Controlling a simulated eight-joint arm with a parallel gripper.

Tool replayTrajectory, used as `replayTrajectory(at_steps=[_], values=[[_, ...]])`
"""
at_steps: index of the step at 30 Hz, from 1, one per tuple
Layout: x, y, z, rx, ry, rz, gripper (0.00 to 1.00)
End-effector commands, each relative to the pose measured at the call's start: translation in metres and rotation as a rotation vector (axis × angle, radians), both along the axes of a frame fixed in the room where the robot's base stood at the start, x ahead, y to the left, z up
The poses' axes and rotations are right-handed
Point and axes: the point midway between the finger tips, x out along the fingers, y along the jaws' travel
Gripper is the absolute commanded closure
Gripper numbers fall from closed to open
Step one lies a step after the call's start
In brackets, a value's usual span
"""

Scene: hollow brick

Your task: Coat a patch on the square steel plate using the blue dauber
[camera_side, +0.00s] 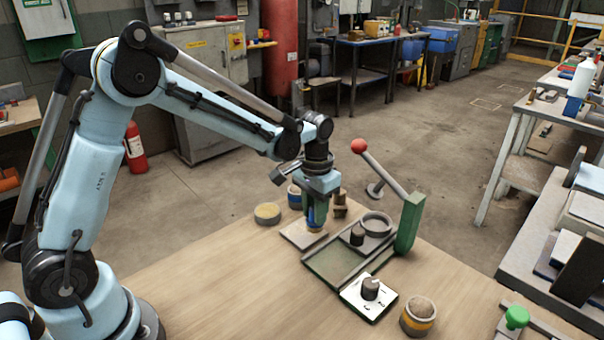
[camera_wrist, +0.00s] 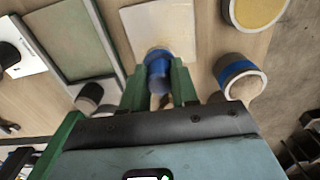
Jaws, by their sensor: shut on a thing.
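I cannot tell whether that end touches the plate. In the wrist view the dauber (camera_wrist: 157,70) sits between the two green fingers of my gripper (camera_wrist: 157,88), which are shut on it. The plate (camera_wrist: 150,25) lies flat on the table, pale and light-coloured, partly hidden behind the dauber.
A round tin with a yellow top (camera_side: 267,212) and a blue-banded cup (camera_side: 295,198) stand near the plate. A green lever press (camera_side: 409,222) with a red knob rises at right. The front-left tabletop is clear.

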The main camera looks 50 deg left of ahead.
Motion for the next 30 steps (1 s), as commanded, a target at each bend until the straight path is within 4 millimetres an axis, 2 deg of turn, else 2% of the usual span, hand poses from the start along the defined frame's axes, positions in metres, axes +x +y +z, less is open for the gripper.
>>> replayTrajectory(at_steps=[21, 30], values=[[-0.066, 0.0, 0.0, 0.0, 0.0, 0.0, 0.96], [-0.038, 0.0, 0.001, 0.0, 0.0, 0.0, 0.96]])
